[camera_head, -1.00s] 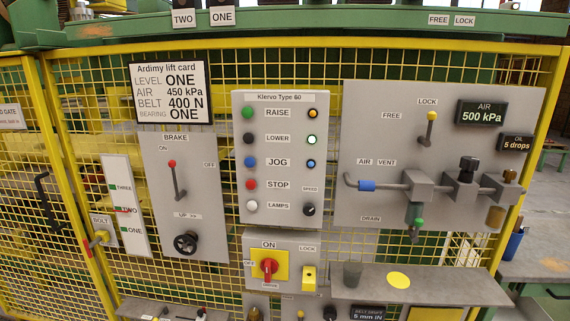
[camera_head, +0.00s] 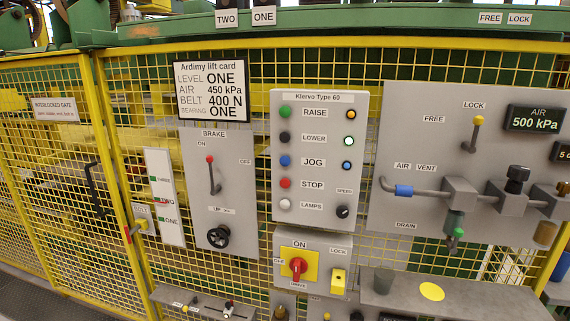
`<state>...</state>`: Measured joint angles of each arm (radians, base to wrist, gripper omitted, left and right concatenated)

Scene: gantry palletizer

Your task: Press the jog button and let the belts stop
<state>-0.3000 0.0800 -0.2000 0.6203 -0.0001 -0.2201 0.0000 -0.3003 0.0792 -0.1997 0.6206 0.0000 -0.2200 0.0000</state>
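The control box labelled Klervo Type 60 (camera_head: 318,97) hangs on the yellow mesh fence in the middle of the view. Its blue jog button (camera_head: 285,161) sits beside the JOG label, with a blue-centred lamp (camera_head: 347,165) to the right. Above it are the green raise button (camera_head: 285,110) and the black lower button (camera_head: 284,137), whose lamp (camera_head: 350,141) looks bright green-white. The red stop button (camera_head: 285,183) is below. The belts cannot be made out clearly behind the mesh. Neither of my grippers is in view.
A brake panel (camera_head: 230,150) with a red-knobbed lever is left of the box. An air panel (camera_head: 410,110) with pipe and valves is at right, its gauge reading 500 kPa. A red drive switch (camera_head: 298,268) sits below. A grey shelf (camera_head: 470,300) juts out at lower right.

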